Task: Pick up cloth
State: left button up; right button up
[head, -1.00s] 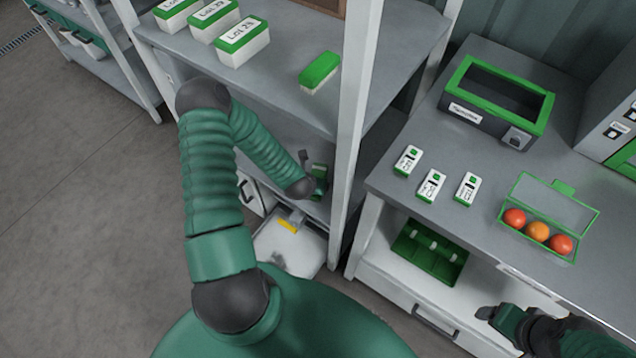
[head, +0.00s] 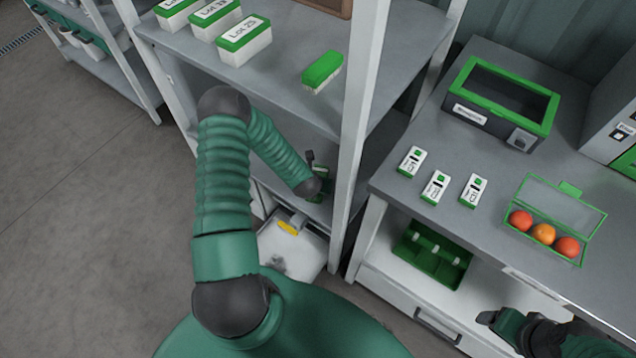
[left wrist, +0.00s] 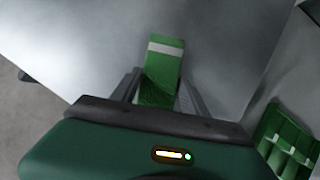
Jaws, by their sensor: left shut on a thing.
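The cloth, green with a white band, stands out between the two fingers in the left wrist view (left wrist: 163,68). My left gripper (head: 316,172) is shut on it, over the lower shelf of the rack. In the head view the gripper and the rack's shade mostly hide the cloth. My right gripper (head: 490,319) is at the lower right, in front of the bench; its jaw gap is not clear.
The rack's white post (head: 352,130) stands close right of my left gripper. Lot boxes (head: 243,45) and a green-topped block (head: 322,70) sit on the upper shelf. A green tray (head: 432,268) lies under the bench. A white bin (head: 290,252) is below.

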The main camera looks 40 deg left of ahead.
pick_arm(q)
jog(key=shift+d+r, duration=0.1)
jog(key=shift+c, duration=1.1)
notch_tip(320, 180, up, 9)
jog(key=p, duration=0.2)
jog(key=shift+r+p, duration=0.15)
jog(key=shift+p, duration=0.2)
jog(key=shift+r, duration=0.35)
